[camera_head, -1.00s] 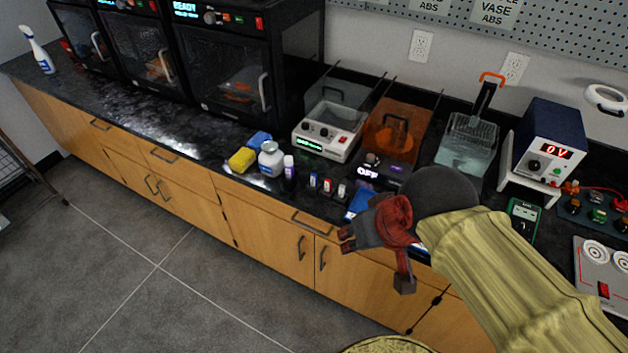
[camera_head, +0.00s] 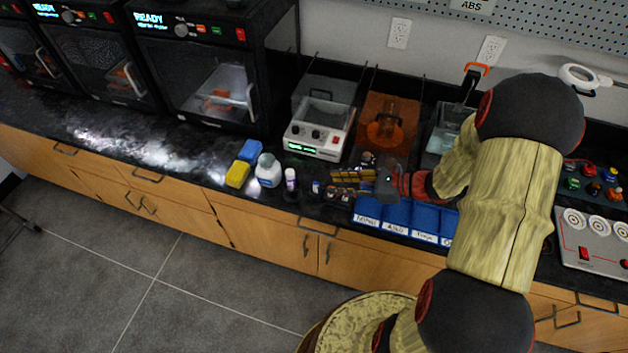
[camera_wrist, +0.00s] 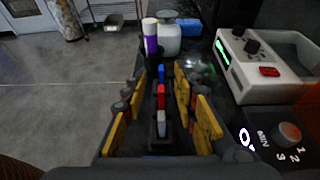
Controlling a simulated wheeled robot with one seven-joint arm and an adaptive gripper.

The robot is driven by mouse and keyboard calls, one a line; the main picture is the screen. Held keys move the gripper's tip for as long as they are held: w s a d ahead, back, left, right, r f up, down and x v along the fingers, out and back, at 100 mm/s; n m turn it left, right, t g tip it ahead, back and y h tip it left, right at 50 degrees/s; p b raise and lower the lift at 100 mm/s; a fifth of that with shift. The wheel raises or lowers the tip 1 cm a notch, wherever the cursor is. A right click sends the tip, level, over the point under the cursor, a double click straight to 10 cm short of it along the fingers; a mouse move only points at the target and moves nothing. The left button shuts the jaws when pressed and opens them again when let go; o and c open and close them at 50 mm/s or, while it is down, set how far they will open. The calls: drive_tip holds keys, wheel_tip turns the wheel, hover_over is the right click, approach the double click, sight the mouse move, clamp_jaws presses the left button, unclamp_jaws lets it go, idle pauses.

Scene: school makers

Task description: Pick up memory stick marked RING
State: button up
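Several memory sticks stand in a row in a narrow black holder near the counter's front edge. In the wrist view I see a blue stick (camera_wrist: 161,74), a red stick (camera_wrist: 161,97) and a pale grey stick (camera_wrist: 161,124). I cannot read any marking, so I cannot tell which is RING. My gripper (camera_wrist: 160,92) is open, its yellow-padded fingers on either side of the row, with nothing held. In the head view my gripper (camera_head: 338,178) is over the row and hides part of it; the blue stick (camera_head: 316,187) shows just left of the fingertips.
A purple-labelled tube (camera_head: 290,179), a white jar (camera_head: 268,170) and yellow and blue sponges (camera_head: 238,174) stand left of the row. A white device with a green display (camera_head: 318,133) is behind. Labelled blue bins (camera_head: 398,213) lie to the right, under my arm.

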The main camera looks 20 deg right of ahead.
sight(316, 183)
drive_tip(key=shift+w+f, duration=0.2)
drive_tip(key=shift+w, duration=0.05)
drive_tip(key=shift+w+a+f, duration=0.15)
drive_tip(key=shift+w+a, duration=0.05)
drive_tip(key=shift+a, duration=0.05)
drive_tip(key=b+x, duration=0.1)
drive_tip(key=x, duration=0.1)
drive_tip(key=b+x, duration=0.1)
drive_tip(key=x, duration=0.1)
drive_tip(key=b+x, duration=0.1)
drive_tip(key=x, duration=0.1)
drive_tip(key=shift+s+f, duration=0.15)
drive_tip(key=shift+f, duration=0.1)
drive_tip(key=shift+w+a, duration=0.25)
drive_tip(key=shift+a, duration=0.05)
drive_tip(key=shift+c, duration=1)
clamp_jaws()
